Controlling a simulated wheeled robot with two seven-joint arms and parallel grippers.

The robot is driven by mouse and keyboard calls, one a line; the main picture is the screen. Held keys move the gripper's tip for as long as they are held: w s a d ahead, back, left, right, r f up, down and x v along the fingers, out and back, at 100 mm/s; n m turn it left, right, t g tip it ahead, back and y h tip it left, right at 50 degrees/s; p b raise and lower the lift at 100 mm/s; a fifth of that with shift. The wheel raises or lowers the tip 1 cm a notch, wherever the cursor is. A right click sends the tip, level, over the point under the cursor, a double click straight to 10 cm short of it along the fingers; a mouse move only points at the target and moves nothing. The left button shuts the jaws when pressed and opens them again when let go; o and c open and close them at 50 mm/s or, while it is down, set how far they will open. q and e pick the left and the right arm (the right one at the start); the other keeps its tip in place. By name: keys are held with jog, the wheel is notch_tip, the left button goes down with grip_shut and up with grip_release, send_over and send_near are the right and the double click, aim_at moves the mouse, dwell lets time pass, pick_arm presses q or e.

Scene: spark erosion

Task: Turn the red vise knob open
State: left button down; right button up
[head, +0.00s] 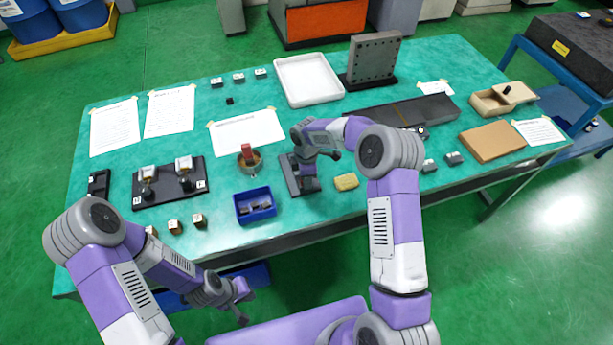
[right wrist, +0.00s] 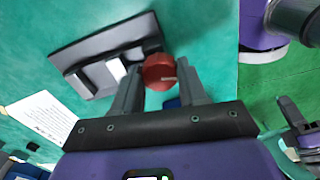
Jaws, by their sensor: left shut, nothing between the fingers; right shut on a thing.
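The red vise knob (right wrist: 158,72) is a round red disc with a pale mark on its rim, at the end of the vise. My right gripper (right wrist: 159,68) is shut on it, one finger on each side. The vise (right wrist: 75,55) has a dark base and pale grey jaw blocks. In the head view, the vise (head: 288,172) lies on the table under my right gripper (head: 309,188), which hides the knob there. My left gripper (head: 241,309) is shut and empty, low in front of the table edge.
A blue bin (head: 243,217) with dark parts stands left of the vise, and a round holder (head: 250,169) with a red piece is behind it. A yellow block (head: 346,181) lies just right of the vise. A white tray (head: 281,82) is further back.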

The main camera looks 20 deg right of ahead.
jog(key=shift+n, duration=1.6)
jog(key=o, duration=1.1)
jog(key=shift+c, duration=0.2)
jog(key=shift+r, duration=0.15)
notch_tip(320, 180, up, 7)
jog(key=shift+r+p, duration=0.2)
jog(key=shift+p, duration=0.1)
jog(key=shift+f, duration=0.1)
